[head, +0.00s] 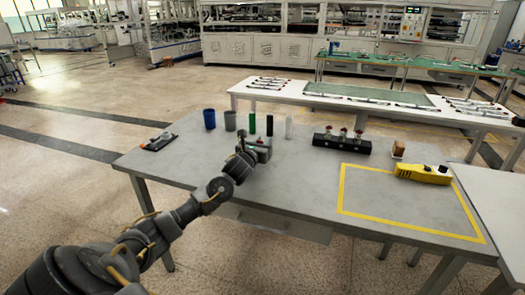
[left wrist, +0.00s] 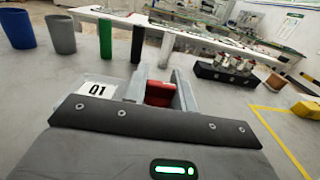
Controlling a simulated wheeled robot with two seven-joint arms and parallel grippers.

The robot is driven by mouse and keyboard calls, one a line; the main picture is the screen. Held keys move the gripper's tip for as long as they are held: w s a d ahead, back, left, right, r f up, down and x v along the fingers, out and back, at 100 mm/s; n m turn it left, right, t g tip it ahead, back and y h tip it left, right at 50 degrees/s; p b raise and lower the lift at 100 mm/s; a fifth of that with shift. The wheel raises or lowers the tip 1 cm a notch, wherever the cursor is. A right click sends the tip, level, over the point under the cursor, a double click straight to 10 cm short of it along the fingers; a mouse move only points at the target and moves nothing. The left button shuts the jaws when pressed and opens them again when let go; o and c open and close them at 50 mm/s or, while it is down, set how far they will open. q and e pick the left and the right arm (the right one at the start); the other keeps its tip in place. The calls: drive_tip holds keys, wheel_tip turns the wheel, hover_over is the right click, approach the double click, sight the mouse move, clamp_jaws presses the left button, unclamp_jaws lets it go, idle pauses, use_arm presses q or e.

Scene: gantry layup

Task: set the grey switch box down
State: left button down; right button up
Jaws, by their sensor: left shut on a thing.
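The grey switch box (head: 259,148) is at the front of my left gripper (head: 247,150), over the middle of the grey table. In the left wrist view, a white label reading Q1 (left wrist: 97,89) and a red part (left wrist: 159,93) show just beyond the wrist, with grey pieces on both sides of the red. My left gripper (left wrist: 158,95) is shut on the box. Most of the box is hidden behind the gripper and wrist, and I cannot tell whether its underside touches the table. My right gripper is in neither view.
Blue (head: 209,119) and grey (head: 230,121) cups and green (head: 252,123), black (head: 269,125) and white (head: 289,127) cylinders stand behind the box. A black rack (head: 341,145) is to the right. A yellow tool (head: 424,174) overlaps the yellow outline (head: 400,229), whose inside is mostly clear.

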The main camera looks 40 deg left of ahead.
use_arm(q)
drive_tip(key=shift+w+a+f, duration=0.1)
drive_tip(key=shift+w+f, duration=0.15)
drive_tip(key=shift+f, duration=0.05)
wheel_tip(320, 180, down, 2)
drive_tip(key=shift+f, duration=0.45)
drive_tip(key=c, duration=1.6)
unclamp_jaws()
drive_tip(key=shift+f, duration=0.2)
drive_tip(key=o, duration=0.5)
drive_tip(key=shift+r, duration=0.15)
